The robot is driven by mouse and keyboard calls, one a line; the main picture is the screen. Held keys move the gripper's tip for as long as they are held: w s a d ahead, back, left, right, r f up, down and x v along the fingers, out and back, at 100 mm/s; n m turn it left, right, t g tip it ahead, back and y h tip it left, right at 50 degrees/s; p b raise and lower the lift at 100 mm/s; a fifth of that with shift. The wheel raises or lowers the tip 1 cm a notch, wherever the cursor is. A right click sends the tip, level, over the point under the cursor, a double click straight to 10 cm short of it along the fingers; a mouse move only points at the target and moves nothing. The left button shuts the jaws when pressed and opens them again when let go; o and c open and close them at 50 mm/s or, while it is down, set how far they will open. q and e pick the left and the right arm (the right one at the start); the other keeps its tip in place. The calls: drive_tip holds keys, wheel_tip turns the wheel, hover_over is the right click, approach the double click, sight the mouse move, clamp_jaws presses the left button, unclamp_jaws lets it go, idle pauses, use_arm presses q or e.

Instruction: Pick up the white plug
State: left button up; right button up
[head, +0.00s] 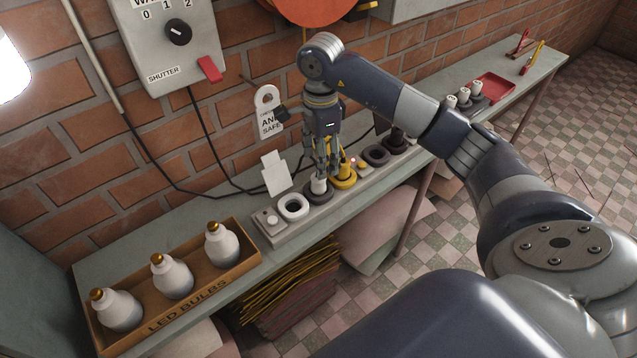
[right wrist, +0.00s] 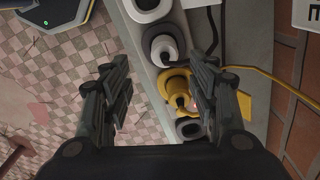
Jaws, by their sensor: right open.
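A white plug (head: 319,185) stands upright in a dark ring socket on the grey strip of sockets in the head view. It also shows in the right wrist view (right wrist: 165,48), within its dark ring. My right gripper (head: 323,170) points down just above the white plug, close to a yellow plug (head: 346,168) in a yellow ring. In the right wrist view its fingers (right wrist: 163,92) are spread apart with nothing held. The yellow plug (right wrist: 178,88) appears nearer the right finger, and the white plug lies beyond the fingertips. My left gripper is not in view.
An empty white ring (head: 294,207) sits left of the white plug; dark rings (head: 376,155) lie to the right. A bulb crate (head: 178,313) stands at the left. Several white-topped items (head: 463,96) and a red tray (head: 495,86) are farther right. A brick wall rises behind.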

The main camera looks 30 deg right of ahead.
sight(319, 185)
wheel_tip(319, 185, down, 3)
drive_tip(key=shift+f, duration=0.2)
drive_tip(key=shift+w+f+p, duration=0.1)
drive_tip(key=shift+f+p, duration=0.5)
drive_tip(key=shift+f, duration=0.05)
drive_tip(key=f, duration=0.2)
drive_tip(key=f+p, duration=0.1)
drive_tip(key=f, duration=0.1)
drive_tip(key=shift+w+d, duration=0.1)
drive_tip(key=shift+w, duration=0.15)
drive_tip(key=c, duration=1.2)
